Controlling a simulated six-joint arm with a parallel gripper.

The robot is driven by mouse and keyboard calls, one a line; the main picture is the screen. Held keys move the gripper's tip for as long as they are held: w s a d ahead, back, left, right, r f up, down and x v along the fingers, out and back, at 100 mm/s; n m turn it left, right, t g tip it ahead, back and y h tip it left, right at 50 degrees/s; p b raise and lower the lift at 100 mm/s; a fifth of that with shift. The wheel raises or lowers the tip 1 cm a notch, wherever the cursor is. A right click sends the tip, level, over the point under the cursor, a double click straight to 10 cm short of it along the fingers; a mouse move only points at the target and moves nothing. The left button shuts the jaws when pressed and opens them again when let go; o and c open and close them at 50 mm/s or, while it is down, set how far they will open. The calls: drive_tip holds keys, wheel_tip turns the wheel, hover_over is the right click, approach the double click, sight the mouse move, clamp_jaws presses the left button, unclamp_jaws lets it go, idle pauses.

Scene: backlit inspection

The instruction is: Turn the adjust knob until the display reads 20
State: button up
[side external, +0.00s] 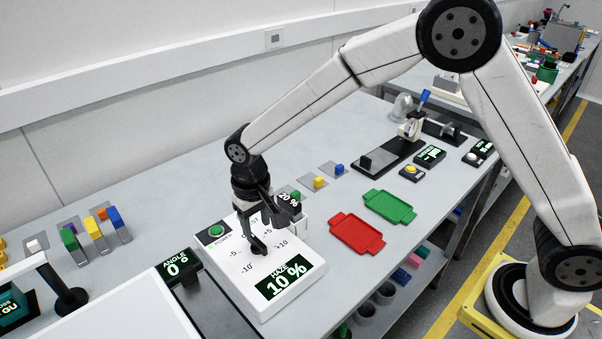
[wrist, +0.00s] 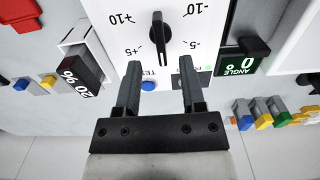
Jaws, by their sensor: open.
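The adjust knob (wrist: 158,38) is a black pointer knob on a white instrument box, with a scale from -10 to +10 around it. It stands upright in the wrist view, roughly midway between the +5 and -5 marks. The box's display (side external: 283,278) reads HAZE 10 %. My gripper (wrist: 160,63) is open and empty. Its two fingers point at the knob from either side of its line, with the knob visible past the tips. In the side view, my gripper is low over the box and partly hides the dial.
A separate small sign (side external: 289,199) reads 20 %. An angle display (side external: 176,267) reads 0°. A green button (side external: 215,231) is on the box, and a blue button (wrist: 148,86) lies between my fingers' view lines. Red (side external: 357,234) and green (side external: 389,207) trays lie to the right.

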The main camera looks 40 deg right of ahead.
sight(259, 241)
drive_tip(key=shift+f, duration=3.05)
clamp_jaws()
